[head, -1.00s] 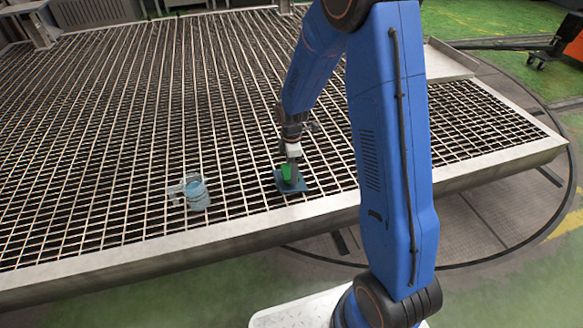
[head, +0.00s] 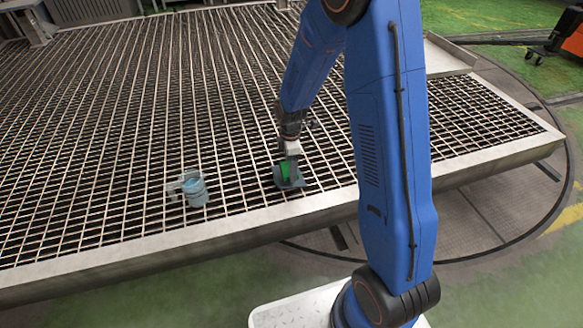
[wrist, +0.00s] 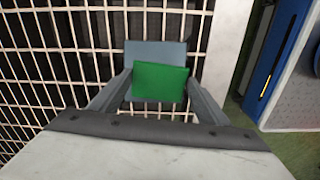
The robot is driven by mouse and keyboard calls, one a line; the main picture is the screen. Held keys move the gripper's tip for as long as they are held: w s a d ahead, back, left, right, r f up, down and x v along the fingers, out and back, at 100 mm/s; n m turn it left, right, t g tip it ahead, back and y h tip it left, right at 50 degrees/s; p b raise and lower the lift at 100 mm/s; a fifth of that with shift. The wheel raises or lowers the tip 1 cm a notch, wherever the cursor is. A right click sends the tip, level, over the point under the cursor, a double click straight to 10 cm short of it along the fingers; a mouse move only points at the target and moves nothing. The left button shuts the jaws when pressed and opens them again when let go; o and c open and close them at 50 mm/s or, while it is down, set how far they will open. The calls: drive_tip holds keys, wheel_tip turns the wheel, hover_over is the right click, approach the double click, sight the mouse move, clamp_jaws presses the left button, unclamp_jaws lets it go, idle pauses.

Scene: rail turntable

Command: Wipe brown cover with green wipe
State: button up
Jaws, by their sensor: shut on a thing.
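The green wipe (head: 284,168) is between the fingers of my gripper (head: 291,157), which is shut on it. In the wrist view the wipe (wrist: 160,84) spans the space between the two grey fingers of my gripper (wrist: 158,80). A flat blue-grey square cover (head: 297,184) lies on the metal grating directly below the wipe; it also shows in the wrist view (wrist: 155,52), partly hidden by the wipe. It looks blue-grey, and no brown cover is in view. I cannot tell whether the wipe touches it.
A pale blue mug-like object (head: 195,190) stands on the grating (head: 110,160) to the left of the cover. The grating's pale front rim (head: 180,240) runs close by the cover. The grating behind and around the mug is mostly clear.

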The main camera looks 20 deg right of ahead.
sight(288, 163)
drive_tip(key=shift+w+f, duration=0.1)
drive_tip(key=shift+w, duration=1.65)
drive_tip(key=shift+s, duration=2.5)
drive_tip(key=shift+w, duration=2.5)
drive_tip(key=shift+s, duration=2.55)
drive_tip(key=shift+r, duration=0.2)
wheel_tip(288, 163, up, 8)
